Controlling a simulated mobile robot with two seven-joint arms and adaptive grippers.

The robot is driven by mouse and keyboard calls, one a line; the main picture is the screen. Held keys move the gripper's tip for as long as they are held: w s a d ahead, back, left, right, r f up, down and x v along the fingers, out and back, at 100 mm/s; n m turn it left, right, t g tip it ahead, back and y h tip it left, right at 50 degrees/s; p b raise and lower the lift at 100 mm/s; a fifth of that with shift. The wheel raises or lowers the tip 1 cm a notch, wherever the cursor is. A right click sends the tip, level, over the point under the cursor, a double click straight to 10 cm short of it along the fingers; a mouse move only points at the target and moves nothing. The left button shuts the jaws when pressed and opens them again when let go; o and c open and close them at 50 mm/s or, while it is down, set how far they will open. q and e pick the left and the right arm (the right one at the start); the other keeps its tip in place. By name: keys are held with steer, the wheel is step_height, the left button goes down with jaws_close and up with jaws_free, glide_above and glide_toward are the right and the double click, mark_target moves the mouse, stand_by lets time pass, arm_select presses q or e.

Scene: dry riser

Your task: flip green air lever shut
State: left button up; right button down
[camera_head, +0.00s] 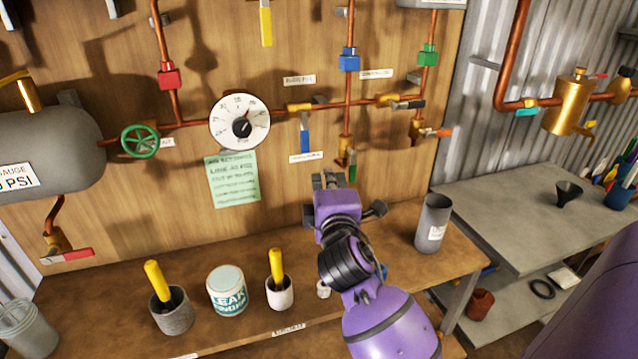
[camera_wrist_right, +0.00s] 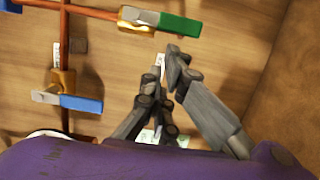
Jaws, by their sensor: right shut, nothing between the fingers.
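The green air lever (camera_head: 352,166) hangs straight down from its brass valve (camera_head: 345,146) at the end of a vertical copper pipe on the wooden wall. In the right wrist view the green lever (camera_wrist_right: 180,25) lies in line with the pipe, just beyond my fingertips. My right gripper (camera_head: 329,181) is shut and empty, close below and left of the lever in the head view. The right wrist view shows its fingertips (camera_wrist_right: 166,70) near the lever, with a visible gap between them and it. My left gripper is not in view.
A blue lever (camera_head: 304,134) hangs left of the green one and also shows in the right wrist view (camera_wrist_right: 80,103). A black-handled valve (camera_head: 408,104) and an orange-handled one (camera_head: 438,132) sit to the right. A grey cylinder (camera_head: 433,224) stands on the wooden bench below.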

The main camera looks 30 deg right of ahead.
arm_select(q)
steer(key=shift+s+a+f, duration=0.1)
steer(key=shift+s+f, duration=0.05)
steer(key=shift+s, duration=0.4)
arm_select(e)
steer(key=shift+d, duration=0.35)
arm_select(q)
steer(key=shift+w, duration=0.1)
arm_select(e)
steer(key=shift+s, duration=0.1)
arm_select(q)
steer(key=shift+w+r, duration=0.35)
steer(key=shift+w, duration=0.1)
arm_select(e)
steer(key=shift+d+f+n, duration=0.1)
steer(key=shift+f+n, duration=0.1)
steer(key=shift+n, duration=0.2)
